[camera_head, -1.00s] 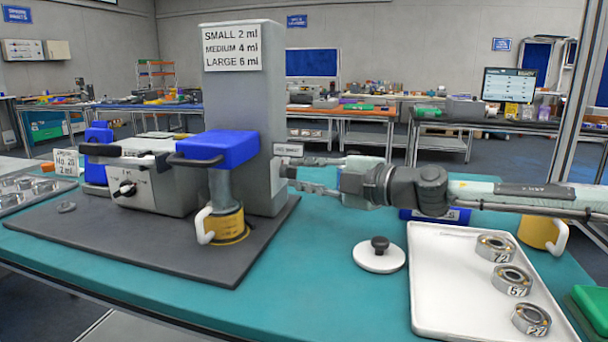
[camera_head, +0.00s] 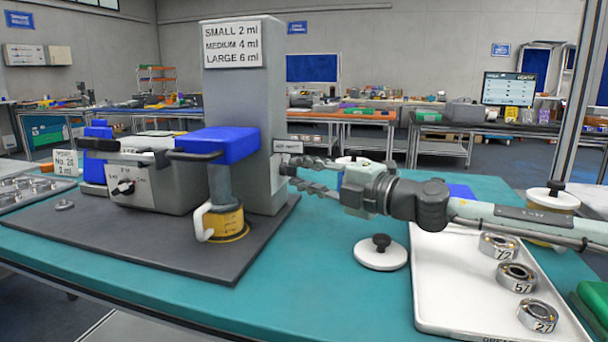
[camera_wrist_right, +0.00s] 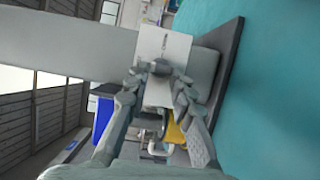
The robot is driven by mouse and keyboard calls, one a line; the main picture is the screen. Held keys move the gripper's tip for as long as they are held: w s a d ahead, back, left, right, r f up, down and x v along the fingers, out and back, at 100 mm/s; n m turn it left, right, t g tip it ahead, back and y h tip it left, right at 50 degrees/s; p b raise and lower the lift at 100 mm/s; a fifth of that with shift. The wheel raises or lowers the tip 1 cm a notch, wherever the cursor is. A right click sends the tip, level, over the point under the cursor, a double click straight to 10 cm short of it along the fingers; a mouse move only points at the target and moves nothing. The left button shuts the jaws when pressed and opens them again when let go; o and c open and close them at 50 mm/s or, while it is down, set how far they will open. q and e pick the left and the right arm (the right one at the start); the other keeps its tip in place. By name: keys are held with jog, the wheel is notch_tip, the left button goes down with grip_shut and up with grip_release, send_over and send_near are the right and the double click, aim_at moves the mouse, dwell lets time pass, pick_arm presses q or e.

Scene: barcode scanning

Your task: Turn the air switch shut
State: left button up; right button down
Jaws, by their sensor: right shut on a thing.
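The air switch shows as a small dark knob (camera_head: 287,169) on the right side of the tall grey column (camera_head: 243,110), just below a small white label (camera_head: 288,146). In the right wrist view, the knob (camera_wrist_right: 160,68) stands in front of a white label plate (camera_wrist_right: 166,45). My right gripper (camera_head: 292,172) reaches in from the right, its fingers tilted and shut on the knob. Its fingertips also meet around the knob in the right wrist view (camera_wrist_right: 161,80). The fingers hide part of the knob. My left gripper is not in view.
A blue-topped press (camera_head: 230,145) with a yellow cup (camera_head: 228,224) stands left of the column on a dark base plate (camera_head: 170,252). A white lid (camera_head: 380,257) and a white tray (camera_head: 445,290) with numbered rings lie at right. The teal table (camera_head: 310,290) is clear in front.

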jog(key=c, duration=1.3)
grip_release()
jog(key=v, duration=1.2)
jog(key=shift+f, duration=0.1)
